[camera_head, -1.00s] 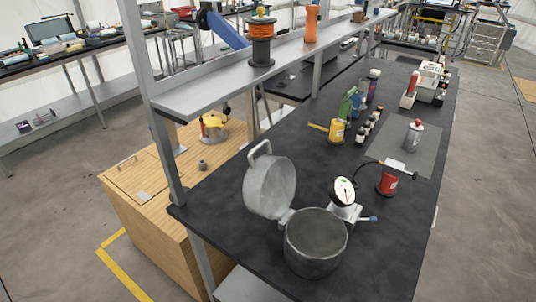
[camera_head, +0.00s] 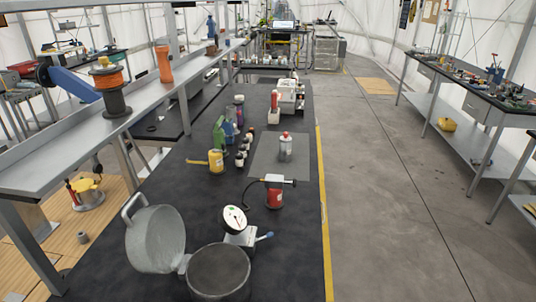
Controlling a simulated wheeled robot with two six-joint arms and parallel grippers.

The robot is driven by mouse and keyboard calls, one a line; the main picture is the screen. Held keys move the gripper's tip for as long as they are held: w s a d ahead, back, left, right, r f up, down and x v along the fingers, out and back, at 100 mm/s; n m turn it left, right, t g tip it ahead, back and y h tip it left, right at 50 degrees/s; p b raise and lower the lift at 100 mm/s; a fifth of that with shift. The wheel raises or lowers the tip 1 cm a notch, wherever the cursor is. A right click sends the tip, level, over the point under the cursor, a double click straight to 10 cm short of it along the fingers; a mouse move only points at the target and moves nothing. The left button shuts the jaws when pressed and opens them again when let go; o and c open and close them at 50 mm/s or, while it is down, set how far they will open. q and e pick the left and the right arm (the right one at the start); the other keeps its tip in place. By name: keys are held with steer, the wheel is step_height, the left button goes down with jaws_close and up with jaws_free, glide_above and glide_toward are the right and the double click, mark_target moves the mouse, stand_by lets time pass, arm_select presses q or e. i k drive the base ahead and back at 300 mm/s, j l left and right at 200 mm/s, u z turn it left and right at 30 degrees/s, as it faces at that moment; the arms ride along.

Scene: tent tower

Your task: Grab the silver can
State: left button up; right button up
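A silver can (camera_head: 285,148) with a red top stands upright on a grey mat (camera_head: 262,168) on the black workbench (camera_head: 197,195). It is in the middle of the head view, beyond a red canister with a black hose (camera_head: 274,194). Nothing touches the can, and the mat around it is clear. Neither of my grippers shows in the head view.
An open metal pot (camera_head: 219,270) with its lid (camera_head: 155,239) and a dial gauge (camera_head: 235,218) stand at the near end. A yellow can (camera_head: 216,161) and several small bottles stand left of the mat. A shelf (camera_head: 125,118) runs along the left. The floor (camera_head: 390,200) on the right is open.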

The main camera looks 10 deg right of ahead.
mark_target(286, 144)
steer(key=z, duration=0.5)
steer(key=l+z, duration=0.7)
steer(key=i+l+z, duration=0.1)
steer(key=l+z, duration=0.25)
steer(key=i+l+u, duration=0.45)
steer(key=i+l, duration=0.55)
steer(key=i+u, duration=0.25)
steer(key=i, duration=0.35)
steer(key=i+u, duration=0.25)
steer(key=i, duration=0.3)
steer(key=i+l+u, duration=0.25)
steer(key=i, duration=0.35)
